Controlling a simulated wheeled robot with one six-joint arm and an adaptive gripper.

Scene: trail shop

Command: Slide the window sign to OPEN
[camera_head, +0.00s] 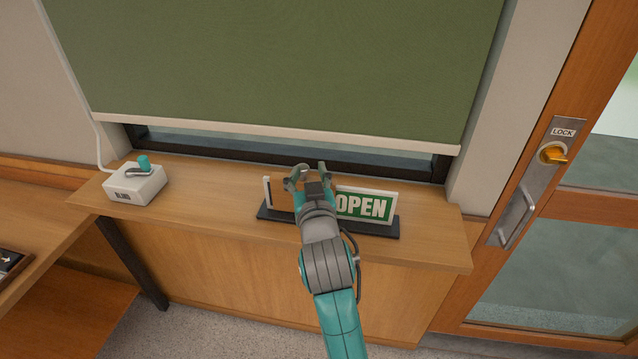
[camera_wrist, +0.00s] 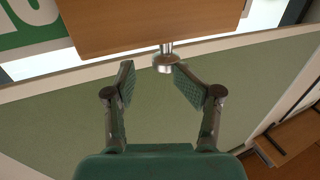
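The window sign (camera_head: 364,205) stands on a dark base on the wooden sill. Its right part shows OPEN in white on green, the O partly hidden behind my arm. A wooden panel (camera_wrist: 150,22) covers part of the sign in the wrist view and bears a small metal knob (camera_wrist: 165,62). In the head view my gripper (camera_head: 309,176) is at the sign's left part, hiding much of it and the knob. In the wrist view my gripper (camera_wrist: 154,72) is open, with the knob near the level of its fingertips, closer to the right finger. Contact cannot be told.
A white box marked BLIND with a teal lever (camera_head: 143,164) stands on the sill at left. A green blind (camera_head: 280,65) hangs above, partly lowered. A door with a LOCK plate (camera_head: 540,175) is at right. The sill between box and sign is clear.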

